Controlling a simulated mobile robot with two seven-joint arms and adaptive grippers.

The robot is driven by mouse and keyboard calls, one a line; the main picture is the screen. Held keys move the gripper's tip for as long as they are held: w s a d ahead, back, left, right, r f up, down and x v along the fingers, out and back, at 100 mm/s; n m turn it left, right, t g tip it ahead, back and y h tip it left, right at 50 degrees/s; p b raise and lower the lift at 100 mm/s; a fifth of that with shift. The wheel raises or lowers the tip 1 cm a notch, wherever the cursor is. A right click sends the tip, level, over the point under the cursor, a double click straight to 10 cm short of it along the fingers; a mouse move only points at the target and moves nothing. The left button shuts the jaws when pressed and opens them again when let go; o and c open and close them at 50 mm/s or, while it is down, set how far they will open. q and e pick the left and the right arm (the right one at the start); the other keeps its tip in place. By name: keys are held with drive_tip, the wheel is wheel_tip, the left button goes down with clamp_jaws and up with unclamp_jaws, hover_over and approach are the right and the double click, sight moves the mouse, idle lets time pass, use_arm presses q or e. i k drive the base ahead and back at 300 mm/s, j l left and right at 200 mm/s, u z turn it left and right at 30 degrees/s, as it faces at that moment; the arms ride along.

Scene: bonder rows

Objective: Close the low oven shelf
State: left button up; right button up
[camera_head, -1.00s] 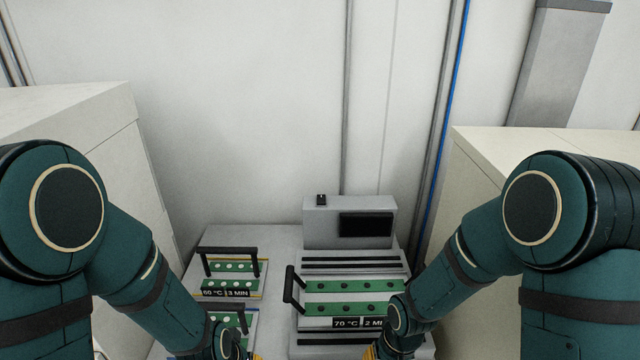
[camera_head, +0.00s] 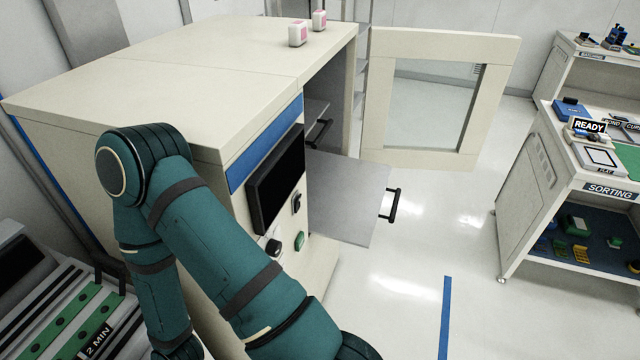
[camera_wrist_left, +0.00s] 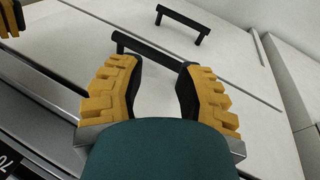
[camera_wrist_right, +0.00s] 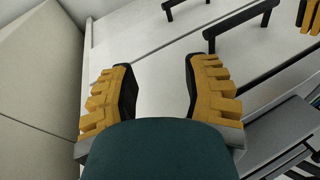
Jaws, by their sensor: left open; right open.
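The cream oven cabinet (camera_head: 190,95) stands in the middle of the head view with its windowed door (camera_head: 495,95) swung wide open. A flat grey shelf (camera_head: 345,195) sticks far out of its opening, with a black handle (camera_head: 392,205) at its outer end. Another shelf (camera_head: 316,108) with a black handle sits higher and further inside. My left gripper (camera_wrist_left: 155,75) is open and empty in the left wrist view, near a black bar handle. My right gripper (camera_wrist_right: 158,75) is open and empty in the right wrist view. Neither gripper shows in the head view.
The oven's front carries a dark screen (camera_head: 275,178) and knobs. Two small pink-and-white boxes (camera_head: 298,33) stand on top. A sorting bench (camera_head: 560,180) stands at the right. Clear floor with a blue line (camera_head: 444,315) lies between. A bench fixture (camera_head: 60,310) is at lower left.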

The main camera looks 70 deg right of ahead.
sight(345, 195)
drive_tip(key=k+j, duration=0.15)
drive_tip(key=k, duration=0.15)
drive_tip(key=k+j, duration=0.2)
drive_tip(key=k+z, duration=0.15)
drive_tip(key=z, duration=2.35)
drive_tip(key=i+u, duration=0.2)
drive_tip(key=u, duration=0.2)
drive_tip(key=i+l+u, duration=0.15)
drive_tip(key=u, duration=0.25)
drive_tip(key=i+l+u, duration=0.15)
drive_tip(key=u, duration=0.2)
drive_tip(key=i, duration=0.1)
